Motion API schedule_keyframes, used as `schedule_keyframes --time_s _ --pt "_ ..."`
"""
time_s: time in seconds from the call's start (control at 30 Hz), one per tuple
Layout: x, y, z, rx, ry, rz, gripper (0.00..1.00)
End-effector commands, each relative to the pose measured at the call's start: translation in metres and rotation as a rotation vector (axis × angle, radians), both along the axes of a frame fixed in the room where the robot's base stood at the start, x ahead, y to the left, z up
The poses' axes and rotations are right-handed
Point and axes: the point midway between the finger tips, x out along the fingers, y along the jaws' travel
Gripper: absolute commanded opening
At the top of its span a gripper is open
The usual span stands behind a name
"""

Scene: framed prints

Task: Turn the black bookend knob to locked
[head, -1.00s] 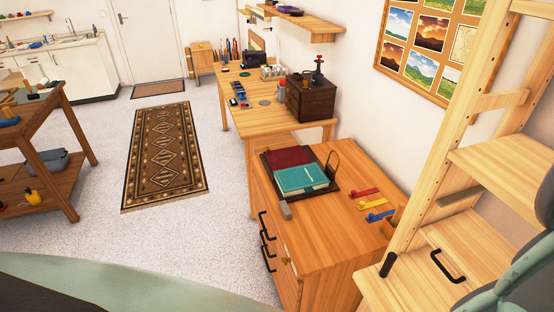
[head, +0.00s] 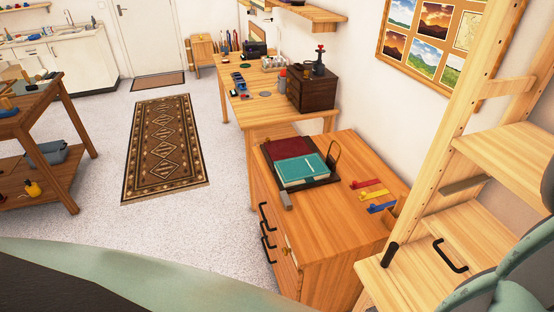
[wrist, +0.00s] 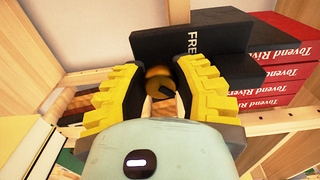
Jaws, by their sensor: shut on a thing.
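In the wrist view, a black bookend (wrist: 215,40) stands upright with white letters reading "FRE", the rest hidden by a finger. A round brass-coloured knob (wrist: 157,79) sits in front of it, with a dark part at its lower right. My gripper (wrist: 160,74), with yellow ribbed pads, is shut on the knob, one finger on each side. The fingers hide parts of the knob and bookend. Any "locked" mark is not visible. The head view does not show the gripper or this knob.
Red-and-black books (wrist: 285,75) lie stacked right of the bookend. Pale wooden boards surround the shelf. In the head view, a wooden shelf unit (head: 490,85) stands at the right, beside a cabinet (head: 340,235) carrying a teal book (head: 302,170).

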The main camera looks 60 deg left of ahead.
Motion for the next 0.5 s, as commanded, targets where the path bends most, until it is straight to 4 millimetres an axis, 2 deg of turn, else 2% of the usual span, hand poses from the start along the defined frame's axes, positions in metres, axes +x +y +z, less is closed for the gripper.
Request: schedule_keyframes --time_s 0.5 --pt "-0.0004 -0.0008 -0.0003 0.035 -0.009 -0.003 0.00"
